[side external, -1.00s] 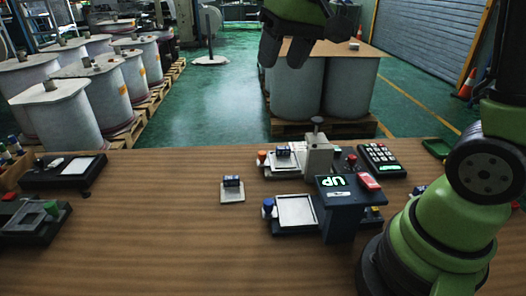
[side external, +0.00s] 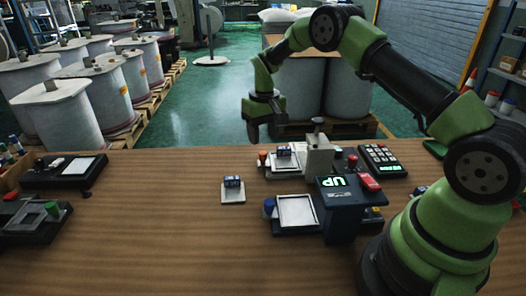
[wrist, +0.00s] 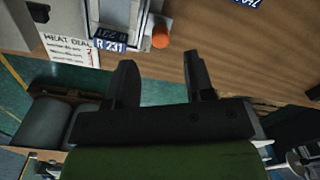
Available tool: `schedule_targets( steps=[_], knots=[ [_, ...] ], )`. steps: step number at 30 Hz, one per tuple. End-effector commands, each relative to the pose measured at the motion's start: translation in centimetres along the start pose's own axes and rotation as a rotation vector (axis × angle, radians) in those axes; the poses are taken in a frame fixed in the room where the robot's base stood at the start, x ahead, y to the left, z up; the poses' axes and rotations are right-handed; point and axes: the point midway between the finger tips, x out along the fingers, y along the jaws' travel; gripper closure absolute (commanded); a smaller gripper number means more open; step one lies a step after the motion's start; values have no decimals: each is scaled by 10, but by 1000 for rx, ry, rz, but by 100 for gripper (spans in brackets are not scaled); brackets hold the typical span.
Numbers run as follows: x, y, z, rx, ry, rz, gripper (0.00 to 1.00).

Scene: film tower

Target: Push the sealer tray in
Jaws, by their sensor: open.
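The sealer (side external: 318,158) is a pale machine at the back of the wooden table. Its tray (side external: 282,171) sticks out to the left of the pale body, with an orange knob (side external: 262,156) at its outer end. A small dark block (side external: 284,152) with a label lies on the tray. In the wrist view the orange knob (wrist: 160,37) and the block marked R 231 (wrist: 110,44) show beyond the fingers. My gripper (side external: 265,132) is open and empty, pointing down, behind the knob and apart from it.
A dark press with an "UP" display (side external: 335,182) stands in front, with a tray and blue knob (side external: 269,207). A pad with a block (side external: 232,189) lies to the left. A keypad (side external: 380,158) is at the right. The left-middle table (side external: 155,215) is clear.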

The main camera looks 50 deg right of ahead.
Motion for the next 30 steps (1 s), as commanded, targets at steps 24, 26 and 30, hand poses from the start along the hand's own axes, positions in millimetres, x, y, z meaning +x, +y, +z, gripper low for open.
schedule_targets(
  steps=[24, 26, 30],
  knots=[
    [56, 0, 0, 1, 2, 0, 77],
    [56, 0, 0, 1, 2, 0, 91],
    [56, 0, 0, 1, 2, 0, 100]
  ],
)
